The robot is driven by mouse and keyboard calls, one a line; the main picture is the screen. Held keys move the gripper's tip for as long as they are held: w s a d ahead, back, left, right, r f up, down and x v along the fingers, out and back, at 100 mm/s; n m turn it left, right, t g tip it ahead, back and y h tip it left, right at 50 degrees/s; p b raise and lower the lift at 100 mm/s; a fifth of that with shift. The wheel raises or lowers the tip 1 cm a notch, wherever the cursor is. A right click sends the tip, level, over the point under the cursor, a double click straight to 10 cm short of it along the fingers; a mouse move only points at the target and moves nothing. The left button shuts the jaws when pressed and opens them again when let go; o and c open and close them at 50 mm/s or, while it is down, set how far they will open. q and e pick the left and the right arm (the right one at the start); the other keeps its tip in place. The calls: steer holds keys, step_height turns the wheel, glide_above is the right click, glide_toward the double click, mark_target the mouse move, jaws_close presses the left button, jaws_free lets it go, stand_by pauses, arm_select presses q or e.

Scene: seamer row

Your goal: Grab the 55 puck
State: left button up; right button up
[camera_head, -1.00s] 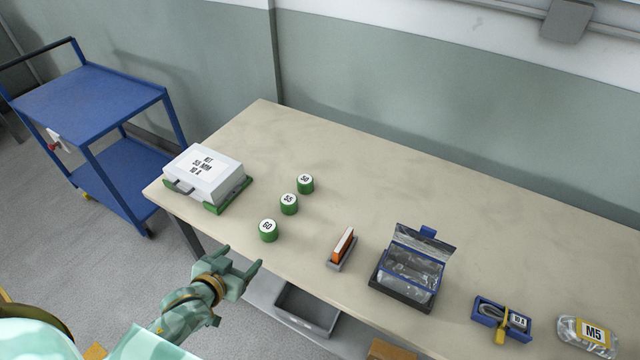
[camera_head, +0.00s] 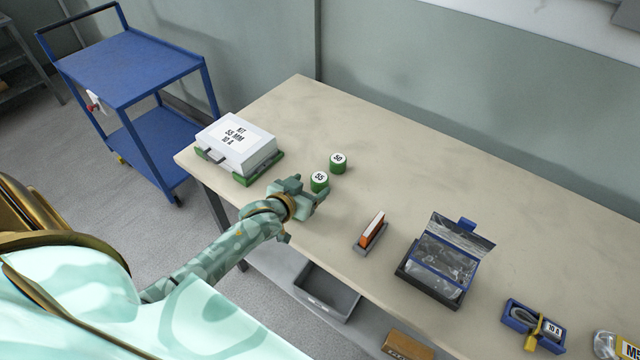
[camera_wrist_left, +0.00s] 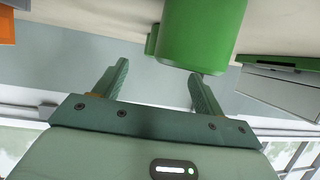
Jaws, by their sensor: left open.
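The 55 puck (camera_head: 320,182) is a short green cylinder with a white top, standing on the bench. My left gripper (camera_head: 308,190) is open right beside it, on its near-left side, and partly covers it. In the left wrist view the open fingers of the left gripper (camera_wrist_left: 159,72) point toward a large green puck (camera_wrist_left: 203,35), which lies beyond the tips and nearer the right finger. I cannot tell which puck that is. The 50 puck (camera_head: 338,162) stands just behind the 55. The 60 puck is not visible in the head view. My right gripper is out of view.
A white kit case (camera_head: 236,148) on a green base lies left of the pucks. An orange block in a grey holder (camera_head: 371,232) and an open black case (camera_head: 430,288) stand to the right. The bench behind the pucks is clear.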

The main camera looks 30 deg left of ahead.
mark_target(319, 177)
arm_select(q)
steer(key=x, duration=0.2)
steer(key=b+x, duration=0.1)
steer(key=x, duration=0.1)
steer(key=shift+w+a+f, duration=0.2)
steer(key=shift+w, duration=0.05)
steer(key=shift+r, duration=0.1)
steer(key=c, duration=1.1)
